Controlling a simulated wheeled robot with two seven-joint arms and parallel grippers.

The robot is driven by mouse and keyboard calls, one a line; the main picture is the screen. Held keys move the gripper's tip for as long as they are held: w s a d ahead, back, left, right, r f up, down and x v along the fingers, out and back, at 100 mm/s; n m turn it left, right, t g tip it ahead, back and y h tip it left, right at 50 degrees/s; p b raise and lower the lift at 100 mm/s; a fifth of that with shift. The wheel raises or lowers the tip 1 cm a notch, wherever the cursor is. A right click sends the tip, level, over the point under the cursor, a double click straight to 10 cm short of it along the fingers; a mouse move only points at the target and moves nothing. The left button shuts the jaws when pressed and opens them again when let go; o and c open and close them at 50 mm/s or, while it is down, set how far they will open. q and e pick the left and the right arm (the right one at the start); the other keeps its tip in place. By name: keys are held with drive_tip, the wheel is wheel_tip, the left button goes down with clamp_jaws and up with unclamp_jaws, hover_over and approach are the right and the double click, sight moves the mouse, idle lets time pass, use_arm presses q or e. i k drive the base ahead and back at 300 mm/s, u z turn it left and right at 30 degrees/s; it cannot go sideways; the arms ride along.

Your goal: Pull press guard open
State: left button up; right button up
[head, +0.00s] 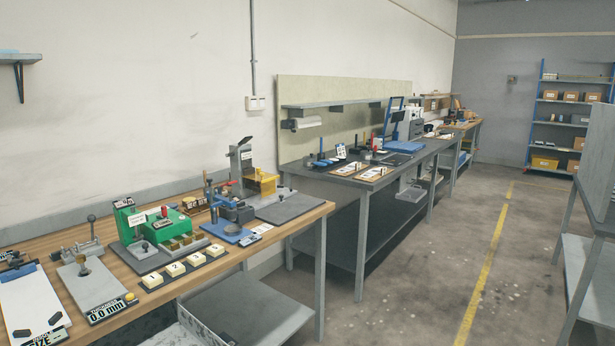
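A small grey press (241,158) stands at the far right end of the wooden-topped bench. A yellow part (261,182), which looks like its guard, sits at the press's right side above a flat grey base plate (291,207). It is small in the view, and I cannot tell whether the guard is open or shut. No handle on it can be made out. Neither of my grippers is in the head view.
Grey workbenches (372,184) continue beyond. The floor (420,270) to the right is clear.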

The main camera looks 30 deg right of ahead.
sight(268, 186)
drive_tip(key=z, duration=1.55)
drive_tip(key=i, duration=2.3)
drive_tip(key=u, duration=0.05)
